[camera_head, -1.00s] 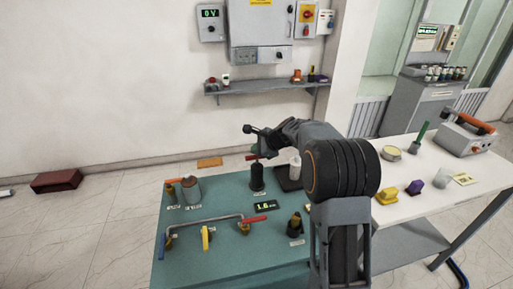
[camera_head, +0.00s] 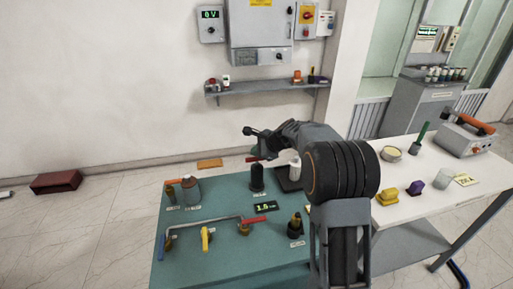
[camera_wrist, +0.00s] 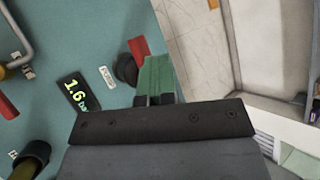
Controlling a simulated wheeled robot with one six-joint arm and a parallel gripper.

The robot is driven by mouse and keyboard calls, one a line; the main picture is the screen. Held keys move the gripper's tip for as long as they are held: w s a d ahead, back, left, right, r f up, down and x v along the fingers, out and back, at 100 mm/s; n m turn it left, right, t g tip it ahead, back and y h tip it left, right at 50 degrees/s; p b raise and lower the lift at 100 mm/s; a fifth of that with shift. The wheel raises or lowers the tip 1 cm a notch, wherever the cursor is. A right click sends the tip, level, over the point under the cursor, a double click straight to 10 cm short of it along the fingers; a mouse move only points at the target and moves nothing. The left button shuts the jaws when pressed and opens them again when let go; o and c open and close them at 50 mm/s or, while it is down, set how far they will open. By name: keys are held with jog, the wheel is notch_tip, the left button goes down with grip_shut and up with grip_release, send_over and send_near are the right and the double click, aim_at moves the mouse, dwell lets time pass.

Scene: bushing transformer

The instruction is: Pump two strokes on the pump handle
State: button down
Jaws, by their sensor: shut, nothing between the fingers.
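The pump is a black upright cylinder (camera_head: 257,179) at the back of the teal bench top, with a red handle (camera_head: 254,159) at its top. In the wrist view the black pump body (camera_wrist: 126,69) and the red handle (camera_wrist: 138,47) lie just left of the fingers. My gripper (camera_wrist: 160,62) has green fingers, closed together and empty. In the head view my gripper (camera_head: 264,151) is over the pump top, close to the handle; contact cannot be told.
A white bottle (camera_head: 295,167) stands right of the pump. A dark brass fitting (camera_head: 295,225) stands at front right. A white table (camera_head: 425,150) adjoins on the right.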

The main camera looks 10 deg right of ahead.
jog(key=shift+r, duration=0.15)
notch_tip(320, 180, up, 6)
jog(key=p, duration=0.5)
jog(key=shift+r, duration=0.15)
dwell(0.8)
jog(key=s+r+n+g+h, duration=0.2)
jog(key=s+n+h, duration=0.4)
jog(key=s+n, duration=1.2)
jog(key=s, duration=1.5)
jog(key=shift+s+r+n, duration=0.2)
jog(key=shift+r+n, duration=0.1)
jog(key=shift+r, duration=0.05)
